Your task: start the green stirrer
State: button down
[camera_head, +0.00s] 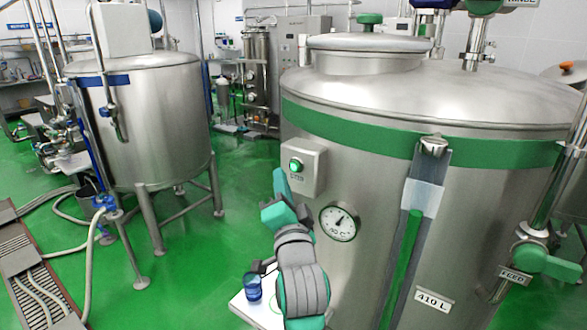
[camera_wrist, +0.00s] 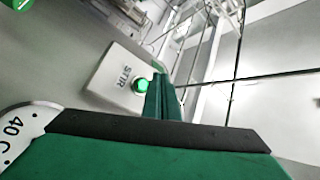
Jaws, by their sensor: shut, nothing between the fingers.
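The large steel tank with the green band (camera_head: 365,133) fills the right half of the head view. A grey stirrer box (camera_head: 308,170) on its wall carries a lit green button (camera_head: 295,166). In the wrist view the box (camera_wrist: 110,78) reads "STIR", and its button (camera_wrist: 142,85) glows green. My gripper (camera_head: 280,180) is shut and empty, just below and left of the box. In the wrist view its green fingers (camera_wrist: 160,98) reach up beside the button and partly cover the box's edge. I cannot tell whether the fingertips touch the box.
A dial gauge (camera_head: 339,222) is on the tank just below the box, close to my arm. A blue cup (camera_head: 252,287) stands on a small white shelf (camera_head: 243,308) beside my arm. A sight tube (camera_head: 411,250) and a green-handled FEED valve (camera_head: 543,262) are further right.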

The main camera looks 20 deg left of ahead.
jog(key=shift+s+a, duration=0.25)
jog(key=shift+s, duration=0.45)
jog(key=shift+s+a, duration=0.2)
jog(key=shift+s, duration=0.45)
jog(key=shift+s+a, duration=0.25)
jog(key=shift+s, duration=0.45)
jog(key=s+d+f+h, duration=0.2)
jog(key=s+d+f, duration=0.2)
jog(key=f, duration=0.6)
jog(key=s+d+f+n+h, duration=0.1)
jog(key=s+d+f, duration=0.3)
jog(key=f, duration=0.7)
jog(key=s+d+f+h, duration=0.2)
jog(key=s+d+f, duration=0.15)
jog(key=f, duration=0.65)
jog(key=s+d+f+n+g+h, duration=0.1)
jog(key=s+d+f+n, duration=0.1)
jog(key=s, duration=0.8)
jog(key=s+d+f+n+g+h, duration=0.1)
jog(key=s+f, duration=0.4)
jog(key=s, duration=0.5)
jog(key=s+d+f+n+g+h, duration=0.1)
jog(key=s+d+f, duration=0.3)
jog(key=s, duration=0.6)
jog(key=shift+s+d+n, duration=0.15)
jog(key=shift+d+n, duration=0.35)
jog(key=shift+n, duration=0.4)
